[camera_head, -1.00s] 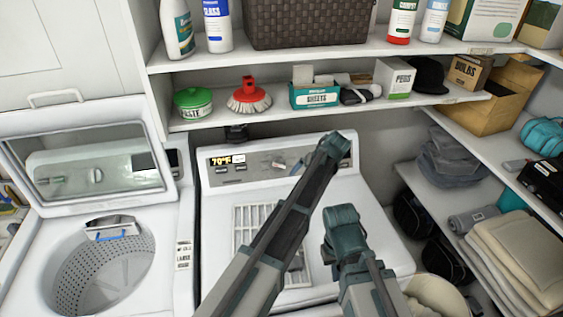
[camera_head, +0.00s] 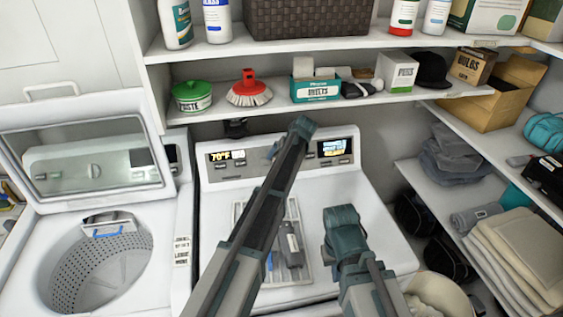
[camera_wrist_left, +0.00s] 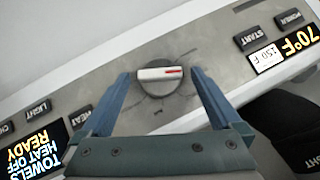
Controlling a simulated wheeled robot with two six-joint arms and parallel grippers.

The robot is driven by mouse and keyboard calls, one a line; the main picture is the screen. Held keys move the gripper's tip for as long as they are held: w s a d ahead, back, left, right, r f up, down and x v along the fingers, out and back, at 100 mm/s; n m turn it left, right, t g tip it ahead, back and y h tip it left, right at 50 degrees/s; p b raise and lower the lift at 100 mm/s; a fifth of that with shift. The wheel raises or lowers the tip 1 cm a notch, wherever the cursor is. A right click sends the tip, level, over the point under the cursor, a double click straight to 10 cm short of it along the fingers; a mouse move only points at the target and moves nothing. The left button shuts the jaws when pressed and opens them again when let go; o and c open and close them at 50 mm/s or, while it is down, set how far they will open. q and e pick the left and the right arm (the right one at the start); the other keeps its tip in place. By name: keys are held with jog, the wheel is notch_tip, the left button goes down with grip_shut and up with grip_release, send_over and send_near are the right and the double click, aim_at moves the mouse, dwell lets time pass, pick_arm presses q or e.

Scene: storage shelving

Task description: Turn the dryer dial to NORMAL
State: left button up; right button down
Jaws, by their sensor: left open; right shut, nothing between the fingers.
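The dryer dial (camera_wrist_left: 160,80) is a round grey knob with a pale bar handle and a red mark at one end. It sits on the dryer's control panel (camera_wrist_left: 110,90). In the left wrist view the red mark points right; the lettering around the dial is too faint to read. My left gripper (camera_wrist_left: 160,76) is open, its blue fingers on either side of the dial; contact cannot be told. In the head view my left arm hides the dial.
The panel display (camera_wrist_left: 35,150) reads TOWELS, HEAT OFF, READY. Buttons and a 70°F readout (camera_wrist_left: 300,42) flank the dial. A shelf (camera_head: 330,106) with several items overhangs the dryer's back. The open washer (camera_head: 100,260) stands at left.

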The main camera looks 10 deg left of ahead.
pick_arm(q)
jog(key=c, duration=1.3)
jog(key=shift+c, duration=0.2)
jog(key=shift+s+a+n+h+p, duration=0.2)
jog(key=shift+n+h+p, duration=0.2)
jog(key=shift+n+h, duration=0.25)
jog(key=shift+a+n+t+h, duration=0.1)
jog(key=shift+n+t+h, duration=0.35)
jog(key=shift+h, duration=0.1)
jog(key=shift+s+a+f+n+t+h, duration=0.1)
jog(key=shift+n+t+h, duration=0.15)
jog(key=shift+n+h, duration=0.55)
jog(key=shift+a+n+t+h+b, duration=0.15)
jog(key=shift+n+t+h+b, duration=0.3)
jog(key=shift+n+h, duration=0.35)
